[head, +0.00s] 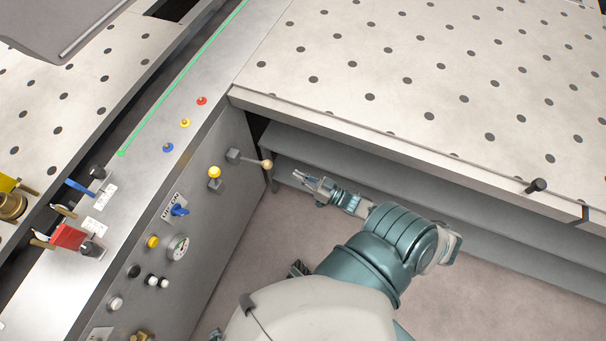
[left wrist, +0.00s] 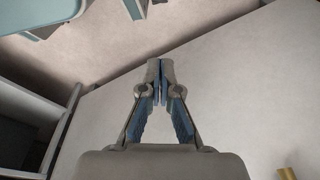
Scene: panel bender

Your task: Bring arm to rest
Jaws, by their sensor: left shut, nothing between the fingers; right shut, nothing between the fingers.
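My right arm reaches in from the bottom of the head view. Its gripper (head: 303,179) is shut and empty, in front of the machine's grey lower front. The tips point up and left, toward a lever with a pale ball knob (head: 267,164), and look apart from it in the picture. My left gripper (left wrist: 160,70) shows in the left wrist view, with its fingertips together and nothing between them. Pale floor or a flat panel lies beyond it. I cannot make out the left gripper in the head view.
The control panel (head: 215,255) on the left carries buttons, a gauge (head: 178,247) and a blue switch (head: 179,210). A dotted white table (head: 420,75) overhangs at the back right, with a black knob (head: 536,186) on its edge. Open floor (head: 500,270) lies at the lower right.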

